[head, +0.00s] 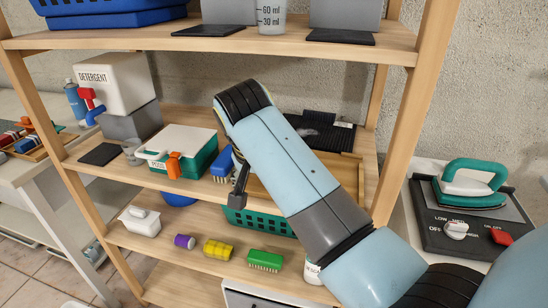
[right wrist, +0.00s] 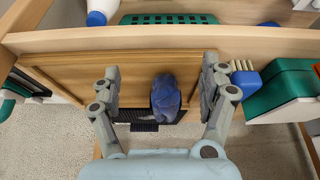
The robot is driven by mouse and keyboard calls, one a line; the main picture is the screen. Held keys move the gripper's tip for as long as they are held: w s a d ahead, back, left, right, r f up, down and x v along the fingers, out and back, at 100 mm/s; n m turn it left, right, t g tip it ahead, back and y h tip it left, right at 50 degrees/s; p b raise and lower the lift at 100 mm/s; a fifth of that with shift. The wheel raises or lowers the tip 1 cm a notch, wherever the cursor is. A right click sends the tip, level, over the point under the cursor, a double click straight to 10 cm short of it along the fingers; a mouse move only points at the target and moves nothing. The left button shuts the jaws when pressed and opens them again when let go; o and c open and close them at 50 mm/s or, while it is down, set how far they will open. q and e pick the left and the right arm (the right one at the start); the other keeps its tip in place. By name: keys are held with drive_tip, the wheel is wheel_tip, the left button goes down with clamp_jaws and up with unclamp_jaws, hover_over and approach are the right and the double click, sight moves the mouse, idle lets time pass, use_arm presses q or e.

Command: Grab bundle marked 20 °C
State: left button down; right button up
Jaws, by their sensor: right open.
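A dark blue cloth-like bundle (right wrist: 165,97) lies on a wooden board or tray (right wrist: 70,75) in the right wrist view. No temperature mark can be read on it. My right gripper (right wrist: 161,78) is open, with one finger on each side of the bundle and a gap to both. In the head view my right arm reaches to the middle shelf and hides the bundle; only a dark finger of the right gripper (head: 240,183) shows beside the arm. My left gripper is not in view.
A blue brush (head: 221,166) and a green-and-white box (head: 190,150) stand left of the gripper. A black ridged mat (head: 337,136) lies behind. A shelf board (head: 300,40) is above, an upright post (head: 412,110) to the right. A green basket (head: 262,222) sits below.

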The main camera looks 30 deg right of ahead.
drive_tip(key=w+d, duration=0.6)
drive_tip(key=shift+w+r, duration=0.2)
drive_tip(key=shift+w, duration=0.05)
drive_tip(key=shift+w+d, duration=0.9)
drive_tip(key=shift+d, duration=0.3)
drive_tip(key=x, duration=0.2)
drive_tip(key=shift+w+d+f, duration=0.15)
drive_tip(key=shift+w+d, duration=0.1)
drive_tip(key=shift+w+d+f, duration=0.1)
drive_tip(key=shift+f, duration=0.2)
drive_tip(key=c, duration=1.3)
